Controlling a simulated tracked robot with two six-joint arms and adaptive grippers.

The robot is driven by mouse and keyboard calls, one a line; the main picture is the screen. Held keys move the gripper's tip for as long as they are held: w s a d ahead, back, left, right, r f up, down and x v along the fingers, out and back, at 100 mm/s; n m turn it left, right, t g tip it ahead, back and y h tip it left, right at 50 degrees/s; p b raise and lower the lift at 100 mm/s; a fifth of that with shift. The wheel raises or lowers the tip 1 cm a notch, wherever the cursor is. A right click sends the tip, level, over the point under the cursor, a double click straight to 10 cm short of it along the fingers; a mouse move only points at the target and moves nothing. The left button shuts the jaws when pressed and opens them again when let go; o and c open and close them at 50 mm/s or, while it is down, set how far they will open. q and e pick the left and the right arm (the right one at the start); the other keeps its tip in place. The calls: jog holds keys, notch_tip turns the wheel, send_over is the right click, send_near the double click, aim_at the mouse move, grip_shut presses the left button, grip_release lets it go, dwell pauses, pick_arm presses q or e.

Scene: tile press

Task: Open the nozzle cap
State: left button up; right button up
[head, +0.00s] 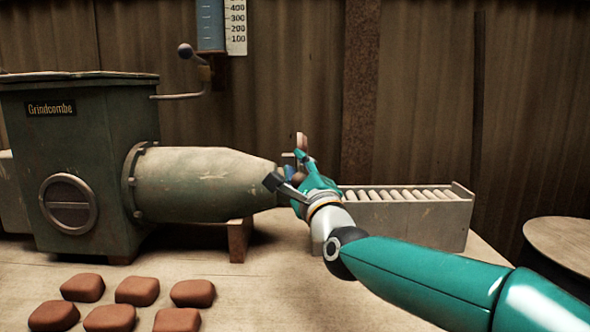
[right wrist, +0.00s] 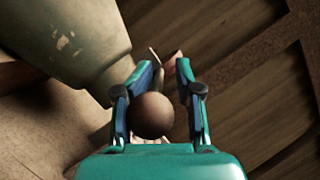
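The grey-green nozzle barrel (head: 205,185) of the press points right in the head view. It also shows at the upper left of the right wrist view (right wrist: 70,45). My right gripper (head: 292,172) is at the barrel's narrow end and hides most of the nozzle cap there. In the right wrist view, the two fingers of the gripper (right wrist: 166,75) stand apart. A round brown knob (right wrist: 153,115) lies between them, nearer the left finger; I cannot tell whether they touch. A small pinkish-brown piece (head: 301,141) shows just above the gripper. My left gripper is not in view.
The green press body (head: 90,130) stands at left, with a crank (head: 185,52) behind the barrel. Several reddish clay blocks (head: 137,291) lie on the table in front. A grey roller tray (head: 400,225) stands behind my right wrist. A round stool top (head: 562,243) is at right.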

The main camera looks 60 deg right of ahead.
jog(key=shift+a+f, duration=0.1)
jog(key=shift+f, duration=0.05)
jog(key=v, duration=1.2)
dwell(0.4)
